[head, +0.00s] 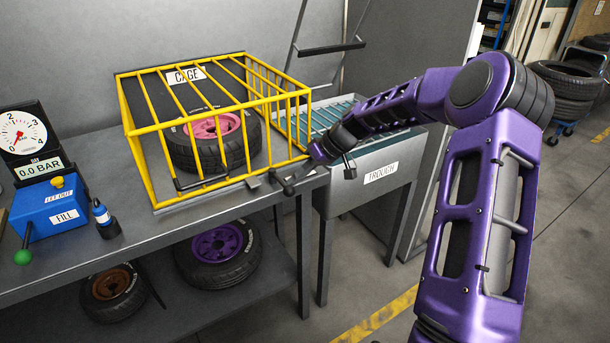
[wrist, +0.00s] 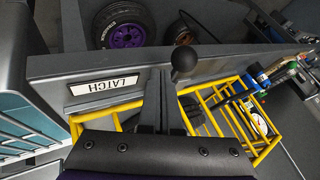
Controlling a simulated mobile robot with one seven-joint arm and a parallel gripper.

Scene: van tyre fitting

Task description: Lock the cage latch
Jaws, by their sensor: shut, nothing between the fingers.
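The yellow-barred cage (head: 205,180) stands on the bench with its barred lid down over a tyre with a pink rim (head: 215,126). A black ball knob (wrist: 184,59), seemingly the latch handle, shows close beside my fingertips there. It seems to show in the head view too (head: 288,190), at the cage's front right corner. My gripper (wrist: 160,78) is shut and empty. In the head view my gripper (head: 299,176) is at that corner. I cannot tell whether it touches the knob.
The trough (head: 385,192) stands right of the bench. A pressure gauge (head: 20,132), a blue fill box (head: 50,210) and a small black bottle (head: 106,222) stand at the left. Tyres with purple (head: 217,243) and brown (head: 110,284) rims lie on the shelf below.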

